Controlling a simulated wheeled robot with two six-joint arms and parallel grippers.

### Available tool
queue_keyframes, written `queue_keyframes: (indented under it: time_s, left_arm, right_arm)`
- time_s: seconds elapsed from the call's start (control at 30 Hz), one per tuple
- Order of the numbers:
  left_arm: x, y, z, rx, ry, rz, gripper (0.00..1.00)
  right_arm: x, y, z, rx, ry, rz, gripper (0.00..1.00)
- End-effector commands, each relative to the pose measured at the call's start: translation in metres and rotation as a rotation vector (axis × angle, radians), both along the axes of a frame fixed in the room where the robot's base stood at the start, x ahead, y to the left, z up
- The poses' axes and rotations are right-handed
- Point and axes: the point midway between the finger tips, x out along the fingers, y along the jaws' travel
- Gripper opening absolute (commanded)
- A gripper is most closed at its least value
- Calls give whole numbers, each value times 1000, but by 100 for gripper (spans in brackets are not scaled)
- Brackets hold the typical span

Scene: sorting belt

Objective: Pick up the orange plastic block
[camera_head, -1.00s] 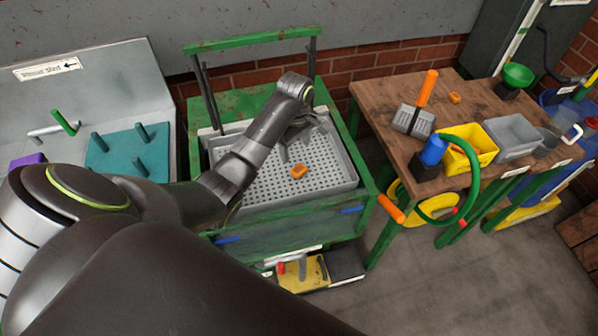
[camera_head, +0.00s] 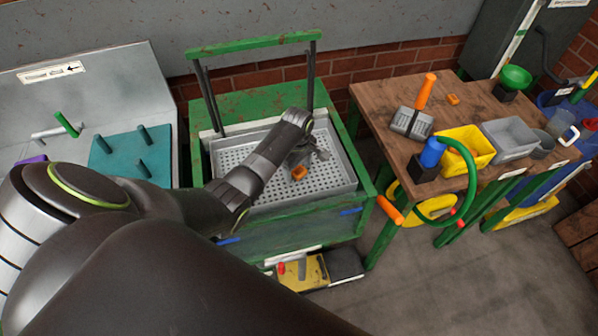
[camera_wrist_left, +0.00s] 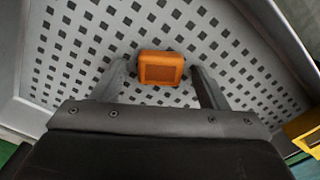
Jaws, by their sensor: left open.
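The orange plastic block (camera_head: 299,173) lies in the grey perforated tray (camera_head: 345,182) on the green cart. It also shows in the left wrist view (camera_wrist_left: 160,68), just beyond and between the fingertips. My left gripper (camera_head: 305,160) is low over the tray beside the block. In the wrist view the left gripper (camera_wrist_left: 158,75) is open, with one finger to each side of the block and a gap on both sides. The head view does not show clearly how far the fingers are above the tray floor.
The tray's raised rim surrounds the block. To the right, a wooden table (camera_head: 385,95) holds another small orange piece (camera_head: 453,99), an orange-handled tool (camera_head: 425,92), a yellow bin (camera_head: 478,143) and a grey bin (camera_head: 510,140). A teal pegged board (camera_head: 115,165) is at left.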

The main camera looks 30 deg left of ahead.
Motion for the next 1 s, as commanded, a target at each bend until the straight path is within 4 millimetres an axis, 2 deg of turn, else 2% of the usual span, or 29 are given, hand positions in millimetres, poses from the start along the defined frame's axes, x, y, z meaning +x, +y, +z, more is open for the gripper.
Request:
queue_keyframes:
  time_s: [0.13,0.4,0.5,0.77,1.0]
  left_arm:
    - [0,0,0,0,0,0,65]
    - [0,0,0,0,0,0,29]
    - [0,0,1,0,0,0,19]
    - [0,0,3,1,-1,0,19]
    - [2,1,32,1,-5,-1,19]
  right_arm:
    - [0,0,0,-1,0,0,0]
    - [0,0,0,0,0,0,0]
    - [0,0,0,0,0,0,0]
    - [0,0,0,0,0,0,0]
    - [0,0,-3,0,1,0,0]
